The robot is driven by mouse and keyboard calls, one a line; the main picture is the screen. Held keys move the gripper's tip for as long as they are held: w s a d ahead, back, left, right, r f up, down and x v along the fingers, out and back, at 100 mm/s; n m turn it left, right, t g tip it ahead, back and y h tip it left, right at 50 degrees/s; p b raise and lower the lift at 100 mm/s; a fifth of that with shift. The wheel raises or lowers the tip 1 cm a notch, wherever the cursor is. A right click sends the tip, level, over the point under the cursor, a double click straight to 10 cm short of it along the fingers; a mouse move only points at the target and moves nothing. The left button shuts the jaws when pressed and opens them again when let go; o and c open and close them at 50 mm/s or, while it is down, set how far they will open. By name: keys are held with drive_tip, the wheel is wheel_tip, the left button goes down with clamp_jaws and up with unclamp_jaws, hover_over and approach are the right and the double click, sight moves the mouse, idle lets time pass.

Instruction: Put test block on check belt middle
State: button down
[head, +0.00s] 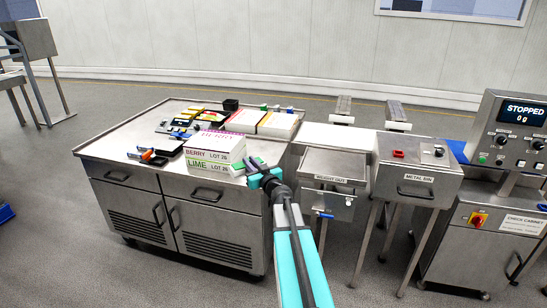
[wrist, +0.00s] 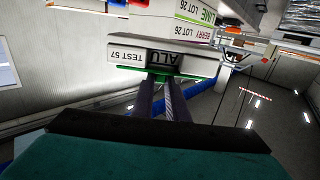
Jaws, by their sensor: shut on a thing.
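In the head view my gripper (head: 262,170) is at the right front corner of the steel cabinet table (head: 120,150), beside the lime and berry cartons; the block is small and partly hidden there. A pale flat strip (head: 345,138), perhaps the check belt, runs behind the reject bins to the right, apart from my gripper.
The lime carton (head: 207,166) and berry carton (head: 206,155) are stacked left of my gripper. The weight-out bin (head: 333,163) and metal bin (head: 415,174) stand to the right. A control panel (head: 517,125) at far right reads "STOPPED 0 g". Trays and small items crowd the table.

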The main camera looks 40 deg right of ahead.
drive_tip(key=s+a+f+n+g+y+b, duration=0.1)
drive_tip(key=s+a+f+n+y+b, duration=0.2)
drive_tip(key=a, duration=0.7)
drive_tip(key=s+a+f+n+g+y, duration=0.1)
drive_tip(key=a+f+n+y, duration=0.2)
drive_tip(key=a+y, duration=0.5)
drive_tip(key=s+a+f+n+g+y+b, duration=0.1)
drive_tip(key=s+a+f+n+y+b, duration=0.15)
drive_tip(key=a, duration=0.95)
drive_tip(key=s+a+f+n+g+y, duration=0.1)
drive_tip(key=s+a+n+g+y, duration=0.3)
drive_tip(key=s+a, duration=0.2)
drive_tip(key=shift+s+a+f, duration=0.3)
drive_tip(key=shift+a+f, duration=0.1)
drive_tip(key=shift+a, duration=0.55)
drive_tip(key=shift+s, duration=0.15)
